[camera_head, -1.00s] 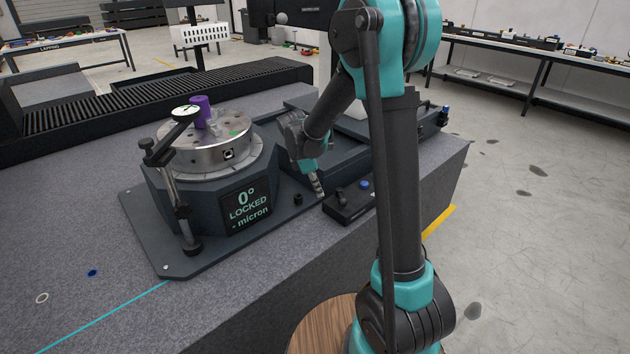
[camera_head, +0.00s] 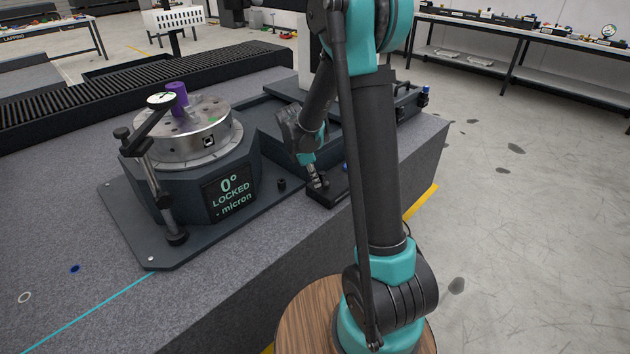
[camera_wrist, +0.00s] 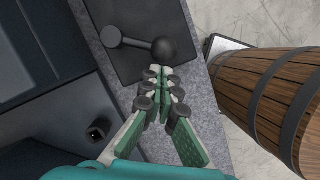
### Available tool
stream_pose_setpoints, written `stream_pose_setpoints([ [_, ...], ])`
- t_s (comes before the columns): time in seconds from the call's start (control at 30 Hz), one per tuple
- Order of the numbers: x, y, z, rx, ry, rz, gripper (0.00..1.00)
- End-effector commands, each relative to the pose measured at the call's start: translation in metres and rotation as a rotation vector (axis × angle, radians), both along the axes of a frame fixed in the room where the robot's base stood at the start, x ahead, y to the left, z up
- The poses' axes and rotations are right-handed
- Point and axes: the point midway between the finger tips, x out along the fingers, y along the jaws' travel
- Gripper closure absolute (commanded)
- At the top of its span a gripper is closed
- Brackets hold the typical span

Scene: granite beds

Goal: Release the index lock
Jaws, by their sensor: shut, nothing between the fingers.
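The rotary table (camera_head: 195,141) stands on the granite, and its display (camera_head: 230,193) reads "0° LOCKED - micron". A black control box (camera_head: 325,196) lies to its right at the bed's front edge. In the wrist view the box (camera_wrist: 115,60) carries a lever (camera_wrist: 138,43) with a pivot disc at its left and a round black ball knob (camera_wrist: 165,49) at its right. My gripper (camera_wrist: 159,72) is shut and empty, its fingertips just below the ball knob in the picture. I cannot tell whether they touch. In the head view my gripper (camera_head: 318,182) is over the box and hides part of it.
A dial indicator (camera_head: 160,99) on a post (camera_head: 165,190) stands at the table's left front. A purple cylinder (camera_head: 177,100) sits on the table top. A black peg (camera_head: 281,184) stands between table and box. The granite at front left (camera_head: 75,220) is mostly clear.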

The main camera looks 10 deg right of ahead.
Motion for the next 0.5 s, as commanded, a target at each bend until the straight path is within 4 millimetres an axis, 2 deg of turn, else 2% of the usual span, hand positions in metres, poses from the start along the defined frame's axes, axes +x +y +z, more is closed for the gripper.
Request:
stream_pose_setpoints([
  [0.5, -0.0031, -0.0061, 0.0, 0.0, -0.001, 0.089, 1.0],
])
